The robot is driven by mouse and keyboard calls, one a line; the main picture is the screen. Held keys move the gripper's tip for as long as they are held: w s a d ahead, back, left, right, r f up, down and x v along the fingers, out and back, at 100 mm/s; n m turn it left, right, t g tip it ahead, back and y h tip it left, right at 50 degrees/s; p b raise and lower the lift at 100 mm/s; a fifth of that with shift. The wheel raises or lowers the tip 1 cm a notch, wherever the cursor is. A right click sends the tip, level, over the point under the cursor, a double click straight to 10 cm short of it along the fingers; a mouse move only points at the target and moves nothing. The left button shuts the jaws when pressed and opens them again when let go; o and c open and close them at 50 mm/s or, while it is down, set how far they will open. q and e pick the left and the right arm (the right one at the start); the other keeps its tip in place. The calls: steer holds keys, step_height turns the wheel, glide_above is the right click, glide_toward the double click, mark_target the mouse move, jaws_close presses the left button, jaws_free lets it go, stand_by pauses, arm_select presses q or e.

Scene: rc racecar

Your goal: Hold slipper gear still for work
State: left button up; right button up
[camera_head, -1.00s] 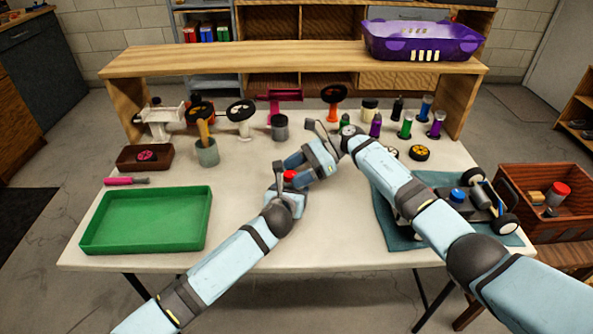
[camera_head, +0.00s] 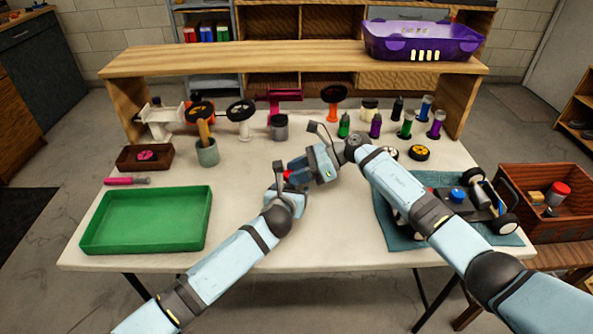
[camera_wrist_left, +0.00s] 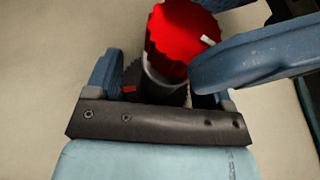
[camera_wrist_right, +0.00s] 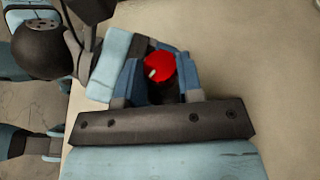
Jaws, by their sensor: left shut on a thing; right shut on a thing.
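A red scalloped cap with a small white mark (camera_wrist_left: 185,35) tops a grey and black cylinder (camera_wrist_left: 160,85) in the left wrist view. A dark toothed edge, seemingly the slipper gear (camera_wrist_left: 131,76), shows low beside the cylinder, mostly hidden. My left gripper (camera_head: 288,186) is shut on this gear, its fingers on either side low down. My right gripper (camera_head: 297,172) comes in from the right and is shut around the red-capped part. The red cap (camera_wrist_right: 158,68) sits between its fingers in the right wrist view. Exact finger contacts are hidden.
A green tray (camera_head: 150,245) lies empty at the left. The car chassis (camera_head: 478,205) rests on a teal mat (camera_head: 400,238) at the right, under my right arm. The table's front middle is clear.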

steer(key=m+t, duration=0.1)
steer(key=t, duration=0.1)
steer(key=m+t, duration=0.2)
steer(key=s+m+t+h, duration=0.1)
steer(key=m+t, duration=0.1)
steer(key=shift+f, duration=0.1)
steer(key=shift+s+a+m+t+h, duration=0.1)
steer(key=shift+m+t+h, duration=0.3)
steer(key=shift+m+t, duration=0.4)
steer(key=shift+s+a+m+t+h, duration=0.1)
steer(key=shift+m+t+h, duration=0.3)
steer(key=shift+m+t, duration=0.35)
steer(key=shift+m, duration=0.25)
steer(key=o, duration=0.9)
steer(key=shift+o, duration=0.2)
steer(key=shift+d+t, duration=0.1)
steer(key=shift+t, duration=0.15)
steer(key=v, duration=1.2)
